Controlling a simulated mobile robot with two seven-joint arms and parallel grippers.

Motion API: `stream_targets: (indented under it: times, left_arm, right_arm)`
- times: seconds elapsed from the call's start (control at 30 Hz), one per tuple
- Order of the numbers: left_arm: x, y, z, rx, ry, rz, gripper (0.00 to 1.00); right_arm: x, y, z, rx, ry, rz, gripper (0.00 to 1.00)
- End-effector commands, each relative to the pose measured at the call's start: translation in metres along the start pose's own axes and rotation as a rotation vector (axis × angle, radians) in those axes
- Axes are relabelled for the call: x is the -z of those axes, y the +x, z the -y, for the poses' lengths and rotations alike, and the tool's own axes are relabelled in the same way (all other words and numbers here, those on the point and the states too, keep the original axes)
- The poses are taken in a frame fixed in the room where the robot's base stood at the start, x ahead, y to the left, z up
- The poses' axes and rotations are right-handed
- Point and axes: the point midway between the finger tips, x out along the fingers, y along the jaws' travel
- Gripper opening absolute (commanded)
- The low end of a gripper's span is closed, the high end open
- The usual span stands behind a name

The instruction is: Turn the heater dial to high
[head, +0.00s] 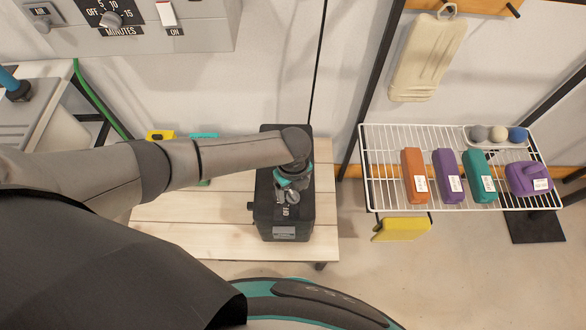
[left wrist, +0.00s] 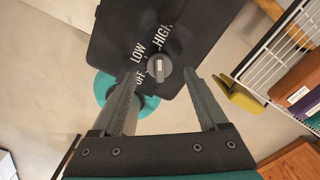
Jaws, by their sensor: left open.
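The heater (head: 286,222) is a black box on the wooden bench, seen from above in the head view. Its top (left wrist: 120,35) carries the white words OFF, LOW and HIGH in the left wrist view. The small grey round dial (left wrist: 158,68) with a light bar sits beside these words; I cannot tell for sure which word it points at. My left gripper (left wrist: 161,80) is open over the heater, its fingertips on either side of the dial with gaps visible. In the head view my left wrist hides part of the heater top. My right gripper is not in view.
The wooden bench (head: 190,238) is bare in front. A grey wall box (head: 200,30) has a minutes timer and a switch.

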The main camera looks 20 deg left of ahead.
Motion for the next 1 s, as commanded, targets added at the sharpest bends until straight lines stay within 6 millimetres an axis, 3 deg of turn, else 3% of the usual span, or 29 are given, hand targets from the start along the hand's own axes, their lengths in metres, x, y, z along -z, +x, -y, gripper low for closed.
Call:
stream_targets:
  times: [0.3,0.53,0.7,1.0]
  left_arm:
    - [-0.001,-0.070,0.001,0.002,0.001,0.002,0.76]
    - [0.000,-0.109,0.000,0.002,0.001,0.001,0.76]
    - [0.000,-0.124,0.000,-0.001,0.000,0.000,0.76]
    - [0.000,-0.127,0.000,-0.001,0.000,0.000,0.76]
  right_arm:
    - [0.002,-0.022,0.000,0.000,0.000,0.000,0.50]
    - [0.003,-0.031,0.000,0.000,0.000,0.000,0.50]
    - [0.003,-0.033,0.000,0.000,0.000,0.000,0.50]
    - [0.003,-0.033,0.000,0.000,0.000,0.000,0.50]
